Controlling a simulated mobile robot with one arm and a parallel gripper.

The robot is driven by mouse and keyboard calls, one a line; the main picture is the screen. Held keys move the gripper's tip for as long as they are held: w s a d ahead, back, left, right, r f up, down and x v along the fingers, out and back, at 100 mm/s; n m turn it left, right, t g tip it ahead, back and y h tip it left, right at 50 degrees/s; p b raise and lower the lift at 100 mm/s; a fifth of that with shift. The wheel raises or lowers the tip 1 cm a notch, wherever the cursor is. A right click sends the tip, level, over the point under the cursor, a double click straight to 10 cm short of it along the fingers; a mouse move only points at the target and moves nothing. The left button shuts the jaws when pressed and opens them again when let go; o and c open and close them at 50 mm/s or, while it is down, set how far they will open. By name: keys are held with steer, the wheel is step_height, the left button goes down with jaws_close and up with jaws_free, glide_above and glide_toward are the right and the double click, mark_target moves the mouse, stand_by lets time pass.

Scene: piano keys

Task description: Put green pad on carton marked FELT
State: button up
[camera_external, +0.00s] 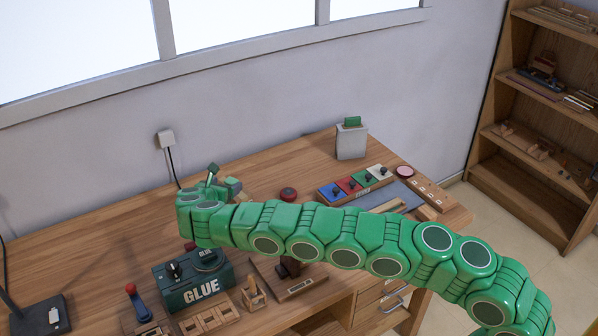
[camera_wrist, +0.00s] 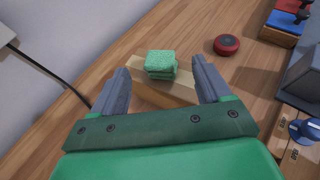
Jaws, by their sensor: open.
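A green speckled pad (camera_wrist: 161,63) lies on top of a tan wooden-looking block (camera_wrist: 180,93) in the wrist view. My gripper (camera_wrist: 160,68) is open, with one finger to each side of the pad and visible gaps between. In the external view my gripper (camera_external: 214,178) is at the left end of my green arm, near the tan block (camera_external: 234,190), which the arm partly hides. I can read no FELT marking in either view. A light grey box (camera_external: 351,143) with a small green piece (camera_external: 352,121) on top stands at the back right.
A red round puck (camera_external: 288,194) lies on the desk right of my gripper. Coloured switch blocks (camera_external: 352,186) stand farther right. A dark green GLUE box (camera_external: 196,284) and wooden trays (camera_external: 209,318) are at the front. A wall plug (camera_external: 167,140) has a hanging cable.

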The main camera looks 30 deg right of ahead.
steer(key=v, duration=0.6)
steer(key=shift+a, duration=0.25)
steer(key=shift+s+r, duration=0.15)
